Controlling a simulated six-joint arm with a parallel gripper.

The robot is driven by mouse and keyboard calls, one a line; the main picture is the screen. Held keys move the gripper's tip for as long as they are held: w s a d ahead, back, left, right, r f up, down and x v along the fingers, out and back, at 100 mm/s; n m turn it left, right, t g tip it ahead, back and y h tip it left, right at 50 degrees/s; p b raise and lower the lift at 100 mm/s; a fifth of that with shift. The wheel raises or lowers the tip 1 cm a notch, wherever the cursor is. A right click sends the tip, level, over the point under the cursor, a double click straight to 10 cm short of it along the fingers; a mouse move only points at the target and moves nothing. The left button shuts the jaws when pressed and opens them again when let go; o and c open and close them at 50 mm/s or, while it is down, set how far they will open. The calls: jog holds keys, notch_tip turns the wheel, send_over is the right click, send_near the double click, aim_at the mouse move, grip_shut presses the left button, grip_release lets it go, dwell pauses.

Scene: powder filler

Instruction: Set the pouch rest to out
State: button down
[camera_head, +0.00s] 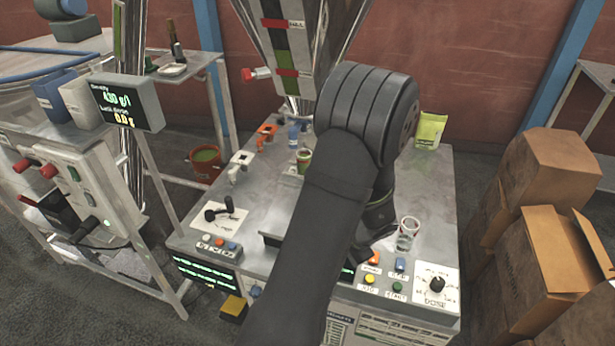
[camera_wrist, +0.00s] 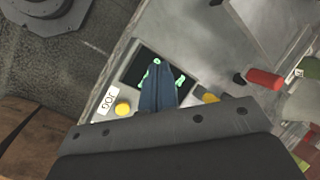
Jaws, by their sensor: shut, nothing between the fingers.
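I cannot tell for sure which part is the pouch rest, and its label is not readable. A black lever (camera_head: 222,212) on a white plate stands at the left front of the machine table. A red handle with a dark tip (camera_wrist: 265,79) shows at the right in the wrist view. My gripper (camera_wrist: 157,68) is shut and empty, its dark blue fingers over a black display with green marks (camera_wrist: 146,66). In the head view my arm hides the fingers and the middle of the table.
A clear cup (camera_head: 408,234) stands right of my arm, near the buttons and a dose knob (camera_head: 437,285). A yellow-green pouch (camera_head: 430,130) stands at the back. Orange (camera_head: 266,134) and white (camera_head: 240,165) clamp-like parts sit at the left. Cardboard boxes (camera_head: 550,260) stand right.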

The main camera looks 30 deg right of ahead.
jog(key=c, duration=1.9)
grip_release()
jog(key=shift+c, duration=0.2)
jog(key=o, duration=0.3)
jog(key=shift+w+d, duration=0.2)
jog(key=shift+w, duration=0.15)
jog(key=o, duration=0.6)
jog(key=w+d+r+n, duration=0.1)
jog(key=w, duration=0.3)
jog(key=w+d+r+n+g, duration=0.1)
jog(key=w+d+n, duration=0.1)
jog(key=w, duration=0.1)
jog(key=w+d+r+n, duration=0.1)
jog(key=w+d+r, duration=0.1)
jog(key=w, duration=0.2)
jog(key=shift+w+d+g, duration=0.25)
jog(key=shift+w+g, duration=0.05)
jog(key=shift+w, duration=0.05)
jog(key=shift+c, duration=0.2)
jog(key=w+d+r+n+g+h, duration=0.3)
jog(key=w+r, duration=0.5)
jog(key=w, duration=0.6)
jog(key=shift+n+t, duration=0.3)
jog(key=f, duration=1.7)
jog(key=shift+s+d+f, duration=0.1)
jog(key=shift+s+d, duration=0.1)
jog(key=shift+s, duration=0.05)
grip_shut()
